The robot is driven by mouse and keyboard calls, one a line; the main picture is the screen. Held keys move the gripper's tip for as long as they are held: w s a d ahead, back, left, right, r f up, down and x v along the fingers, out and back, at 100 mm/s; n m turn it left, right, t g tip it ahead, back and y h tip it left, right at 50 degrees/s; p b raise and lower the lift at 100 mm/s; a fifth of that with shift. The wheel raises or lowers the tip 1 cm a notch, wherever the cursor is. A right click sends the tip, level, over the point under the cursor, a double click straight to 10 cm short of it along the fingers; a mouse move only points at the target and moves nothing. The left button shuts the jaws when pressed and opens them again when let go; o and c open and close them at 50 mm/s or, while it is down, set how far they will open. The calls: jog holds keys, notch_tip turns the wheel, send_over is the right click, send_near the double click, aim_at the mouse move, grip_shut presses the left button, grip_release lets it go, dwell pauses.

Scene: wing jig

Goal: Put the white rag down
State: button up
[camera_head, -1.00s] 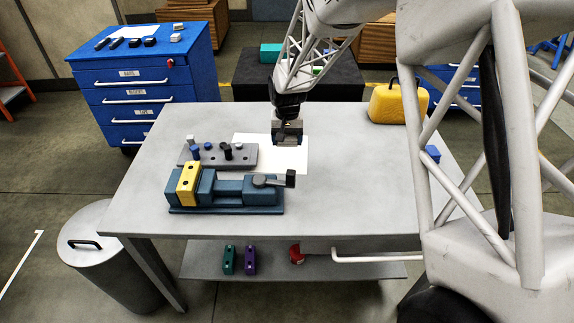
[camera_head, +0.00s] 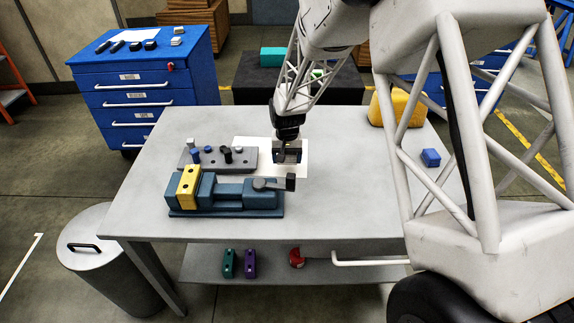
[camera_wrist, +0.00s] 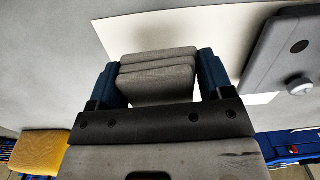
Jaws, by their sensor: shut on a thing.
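I cannot tell whether the rag touches the sheet. In the head view the rag is mostly hidden by the gripper.
A grey block with pegs (camera_head: 215,164) lies left of the gripper. A blue vise (camera_head: 222,203) with a yellow part stands in front, its grey handle (camera_head: 273,184) close to the gripper. A yellow case (camera_head: 383,106) and blue block (camera_head: 431,158) are at right. The table's front left is clear.

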aim_at(287, 170)
jog(key=shift+f, duration=1.8)
jog(key=shift+f, duration=0.15)
jog(key=o, duration=1)
jog(key=shift+c, duration=0.2)
notch_tip(287, 170, up, 12)
jog(key=shift+f, duration=0.25)
jog(key=shift+r, duration=0.45)
